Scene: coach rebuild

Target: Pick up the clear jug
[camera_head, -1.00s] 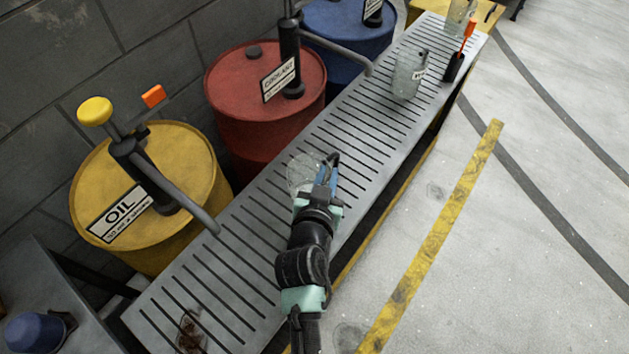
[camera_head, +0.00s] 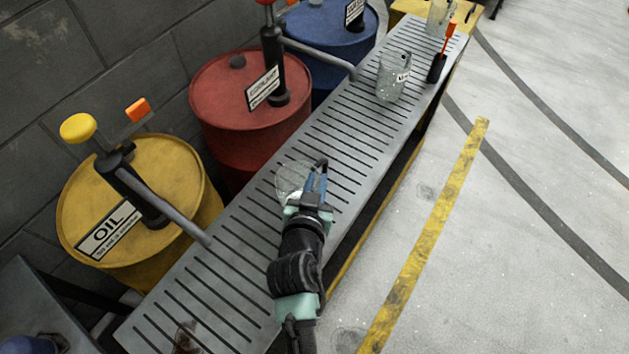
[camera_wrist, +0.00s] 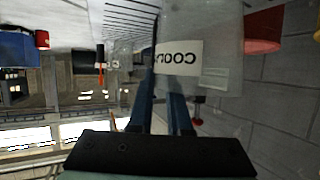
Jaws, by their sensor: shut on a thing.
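A clear jug (camera_head: 291,178) is at the middle of the slotted metal bench, just left of my gripper's fingers. My gripper (camera_head: 316,180) is shut on this jug, with its blue fingers at the jug's right side. In the wrist view the jug (camera_wrist: 205,75) fills the upper middle, with a white label starting "COOL" turned upside down. The fingers of my gripper (camera_wrist: 163,95) reach up to it there. I cannot tell whether the jug's base touches the bench. Two other clear jugs stand farther up the bench, a labelled one (camera_head: 391,80) and a far one (camera_head: 440,16).
The slotted bench (camera_head: 222,262) runs diagonally. Yellow oil (camera_head: 180,170), red (camera_head: 215,95) and blue (camera_head: 345,25) drums with pumps stand to its left. A black holder with an orange handle (camera_head: 437,68) is near the labelled jug. A brown-tinted vessel (camera_head: 186,338) is at the near end. The right floor is clear.

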